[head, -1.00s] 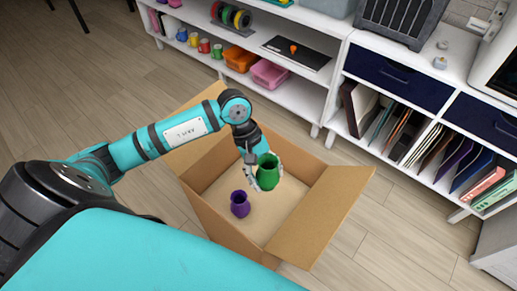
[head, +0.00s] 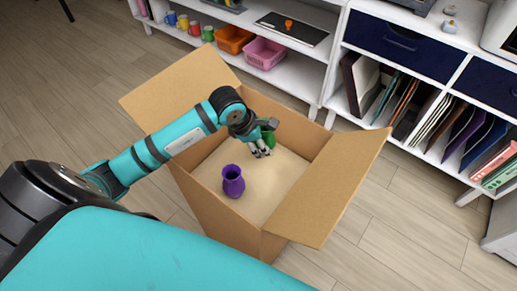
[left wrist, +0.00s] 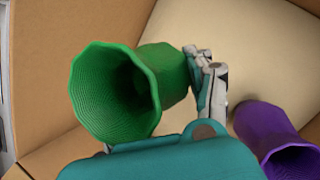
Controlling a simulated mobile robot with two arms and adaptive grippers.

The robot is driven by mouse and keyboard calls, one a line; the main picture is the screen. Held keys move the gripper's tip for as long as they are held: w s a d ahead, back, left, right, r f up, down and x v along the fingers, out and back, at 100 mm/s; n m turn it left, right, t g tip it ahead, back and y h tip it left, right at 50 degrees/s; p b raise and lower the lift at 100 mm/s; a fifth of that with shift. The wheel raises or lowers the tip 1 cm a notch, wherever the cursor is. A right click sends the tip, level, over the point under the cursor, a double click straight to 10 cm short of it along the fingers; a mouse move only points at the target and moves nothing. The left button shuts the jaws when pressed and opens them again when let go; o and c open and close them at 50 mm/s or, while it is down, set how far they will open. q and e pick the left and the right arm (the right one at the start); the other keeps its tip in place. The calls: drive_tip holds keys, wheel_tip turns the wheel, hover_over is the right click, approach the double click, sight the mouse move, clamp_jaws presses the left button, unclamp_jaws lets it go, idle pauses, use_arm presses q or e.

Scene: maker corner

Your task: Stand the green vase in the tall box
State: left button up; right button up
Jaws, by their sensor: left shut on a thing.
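The green vase (head: 270,137) is in the tall box (head: 318,205), near its far corner, and partly hidden behind my left gripper (head: 261,148) in the head view. In the left wrist view, the green vase (left wrist: 115,95) shows its wide ribbed mouth toward the camera. The fingers of my left gripper (left wrist: 203,78) are shut on it. I cannot tell whether its base touches the box floor. My right gripper is not in view.
A purple vase (head: 233,182) stands upright in the box, in front of the green one; it also shows in the left wrist view (left wrist: 268,132). The box flaps are spread open. A white shelf (head: 295,85) stands behind the box.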

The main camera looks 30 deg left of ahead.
use_arm(q)
wheel_tip(320, 180, down, 5)
drive_tip(key=shift+b, duration=0.35)
drive_tip(key=shift+f, duration=0.3)
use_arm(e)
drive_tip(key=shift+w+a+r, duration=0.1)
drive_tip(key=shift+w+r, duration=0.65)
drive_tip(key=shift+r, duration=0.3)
use_arm(q)
drive_tip(key=shift+f, duration=0.1)
drive_tip(key=o, duration=1.2)
drive_tip(key=shift+c, duration=0.2)
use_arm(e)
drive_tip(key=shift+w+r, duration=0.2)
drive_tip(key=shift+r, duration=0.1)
use_arm(q)
drive_tip(key=p+v, duration=0.1)
drive_tip(key=v, duration=1.1)
drive_tip(key=shift+p, duration=0.35)
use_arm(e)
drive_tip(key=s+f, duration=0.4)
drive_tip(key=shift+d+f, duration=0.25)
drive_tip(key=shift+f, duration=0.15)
